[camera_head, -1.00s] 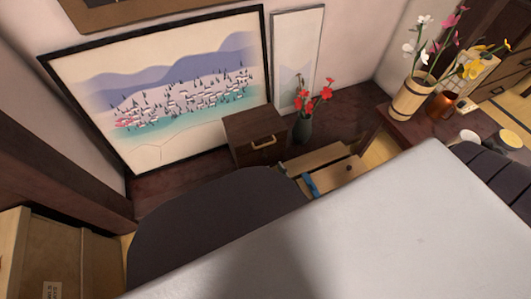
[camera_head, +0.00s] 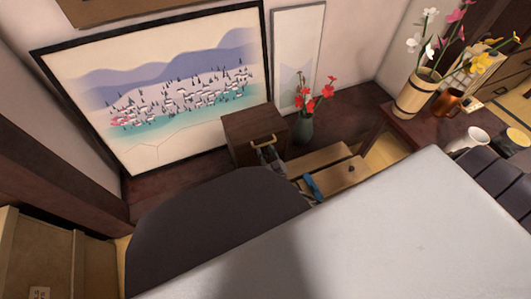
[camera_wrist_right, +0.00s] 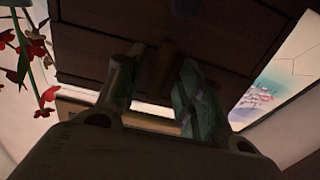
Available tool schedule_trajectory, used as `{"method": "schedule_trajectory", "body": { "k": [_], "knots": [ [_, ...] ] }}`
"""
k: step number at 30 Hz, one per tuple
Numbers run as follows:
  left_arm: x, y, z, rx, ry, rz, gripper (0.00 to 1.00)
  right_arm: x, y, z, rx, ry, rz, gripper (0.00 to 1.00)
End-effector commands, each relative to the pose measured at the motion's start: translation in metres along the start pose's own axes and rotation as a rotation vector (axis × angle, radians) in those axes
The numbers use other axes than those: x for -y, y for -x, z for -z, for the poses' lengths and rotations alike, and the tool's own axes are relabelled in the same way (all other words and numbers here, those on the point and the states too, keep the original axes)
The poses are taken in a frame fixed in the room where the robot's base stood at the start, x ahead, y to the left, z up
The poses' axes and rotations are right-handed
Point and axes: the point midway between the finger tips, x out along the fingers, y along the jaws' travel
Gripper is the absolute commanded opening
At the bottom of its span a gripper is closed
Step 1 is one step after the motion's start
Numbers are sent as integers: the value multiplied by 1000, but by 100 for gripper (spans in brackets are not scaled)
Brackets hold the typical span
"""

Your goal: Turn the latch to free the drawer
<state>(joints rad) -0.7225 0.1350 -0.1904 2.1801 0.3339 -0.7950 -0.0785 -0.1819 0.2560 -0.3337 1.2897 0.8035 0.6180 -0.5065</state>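A small dark wooden cabinet (camera_head: 252,126) stands against the wall, in front of the large framed picture. A light brass-coloured handle-like piece (camera_head: 263,143), perhaps the latch, is on its front face. My right gripper (camera_head: 268,158) is at this front face, just below the light piece. In the right wrist view, its two fingers (camera_wrist_right: 158,85) are apart, on either side of a brown bar (camera_wrist_right: 164,68) on the dark wooden front (camera_wrist_right: 230,45). I cannot tell whether they touch it. The drawer front looks closed. My left gripper is not in view.
A vase with red flowers (camera_head: 304,128) stands close to the right of the cabinet. Low light-wood pieces (camera_head: 320,160) lie in front. A large pale surface (camera_head: 400,220) and a dark rounded one (camera_head: 200,230) cover the foreground. A wooden bucket vase (camera_head: 415,96) stands at right.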

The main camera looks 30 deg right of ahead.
Motion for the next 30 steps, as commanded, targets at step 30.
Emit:
{"method": "schedule_trajectory", "body": {
  "k": [30],
  "knots": [
    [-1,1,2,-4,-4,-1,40,0,-2,0,0,-17,0,0]
  ]
}}
